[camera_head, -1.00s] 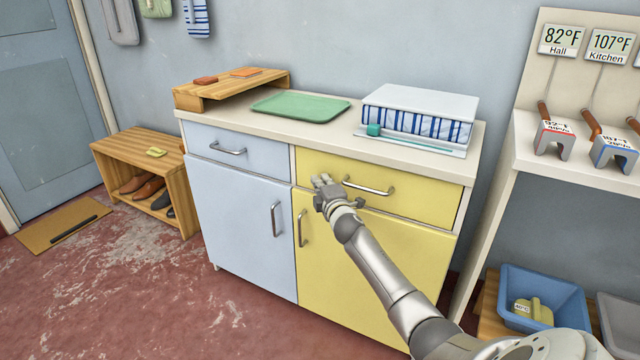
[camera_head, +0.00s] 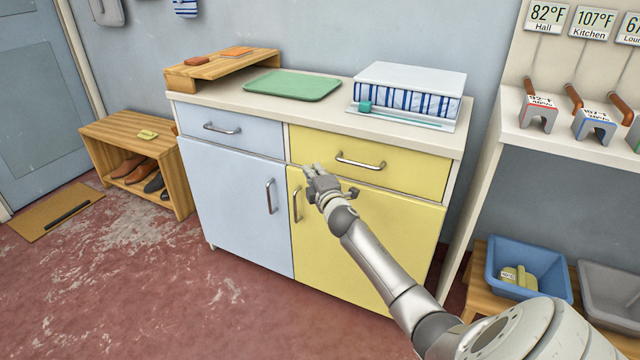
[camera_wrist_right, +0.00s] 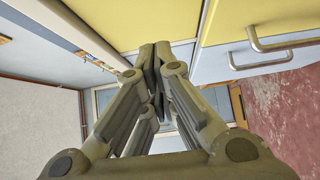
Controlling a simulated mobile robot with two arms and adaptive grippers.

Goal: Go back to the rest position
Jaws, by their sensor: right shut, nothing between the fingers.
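My right gripper (camera_head: 312,175) is in front of the cabinet, at the upper left corner of the yellow door (camera_head: 350,245), just below the yellow drawer (camera_head: 370,160). Its fingers are together with nothing between them; the right wrist view shows the closed fingers (camera_wrist_right: 155,65) too. I cannot tell from the picture whether it touches the cabinet front. My left gripper does not show.
The cabinet's drawers and doors look shut. A shoe bench (camera_head: 135,150) stands left; a blue bin (camera_head: 525,270) is at right. The floor before the cabinet is clear.

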